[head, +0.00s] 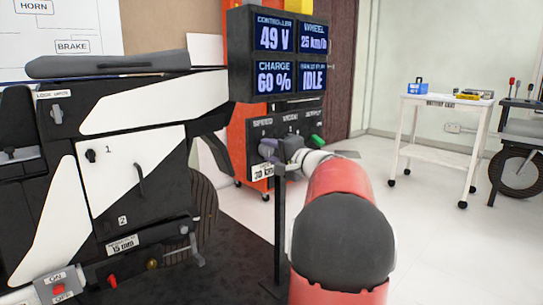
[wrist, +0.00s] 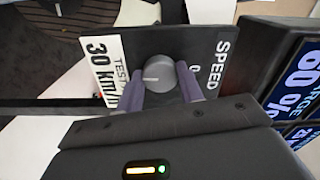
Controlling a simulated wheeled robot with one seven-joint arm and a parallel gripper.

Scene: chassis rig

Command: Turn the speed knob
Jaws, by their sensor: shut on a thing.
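The speed knob (wrist: 158,68) is a round dark grey knob on a black panel (wrist: 203,50) marked SPEED. In the wrist view my gripper (wrist: 161,82) has its two purple fingers on either side of the knob, shut on it. In the head view my gripper (head: 268,150) is at the left end of the control panel (head: 291,127) and hides the knob. A label (head: 263,172) below reads 30 km/h; in the wrist view the test label (wrist: 103,62) also reads 30 km/h. The display (head: 278,53) shows WHEEL 25 km/h, 49 V, CHARGE 60 % and IDLE.
A green knob (head: 317,141) sits at the panel's right end, beside the mode control. A black and white vehicle chassis (head: 110,170) with switches stands at left. A white cart (head: 440,125) with tools stands at back right. Open floor lies between.

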